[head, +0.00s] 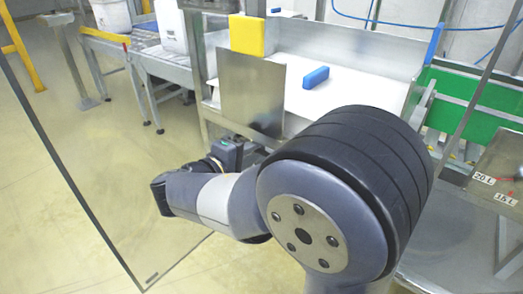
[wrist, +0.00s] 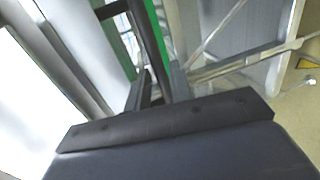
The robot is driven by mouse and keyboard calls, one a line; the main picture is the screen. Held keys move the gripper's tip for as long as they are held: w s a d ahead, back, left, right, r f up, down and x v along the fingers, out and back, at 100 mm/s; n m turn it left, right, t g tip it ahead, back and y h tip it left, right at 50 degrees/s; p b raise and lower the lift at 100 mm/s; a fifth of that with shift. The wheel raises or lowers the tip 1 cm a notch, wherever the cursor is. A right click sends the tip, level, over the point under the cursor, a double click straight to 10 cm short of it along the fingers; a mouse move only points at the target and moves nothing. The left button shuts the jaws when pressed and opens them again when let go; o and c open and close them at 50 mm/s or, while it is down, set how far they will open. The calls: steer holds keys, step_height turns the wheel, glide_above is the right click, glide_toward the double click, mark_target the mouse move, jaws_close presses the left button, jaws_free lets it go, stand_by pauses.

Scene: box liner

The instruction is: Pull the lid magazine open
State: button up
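I cannot tell for sure which part is the lid magazine. In the head view, a steel-sided bench with a white top (head: 285,95) stands beyond my arm, with an upright steel plate (head: 252,92) at its front left. A blue block (head: 316,77) lies on the white top, and a yellow block (head: 247,35) stands at its back left. My arm hides the bench's lower front. In the wrist view, the dark fingers of my gripper (wrist: 158,92) point away from the camera. A black bar (wrist: 146,35) runs up from between or behind them; whether they touch it is unclear.
A roller conveyor (head: 165,62) with white containers is at the back left. A green panel (head: 470,98) and a steel plate marked "20 L" and "15 L" (head: 497,185) are at right. A thin dark-framed clear panel edge crosses the left.

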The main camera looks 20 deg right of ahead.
steer(key=x, duration=0.4)
steer(key=shift+w+d, duration=0.15)
steer(key=shift+c, duration=0.4)
jaws_close()
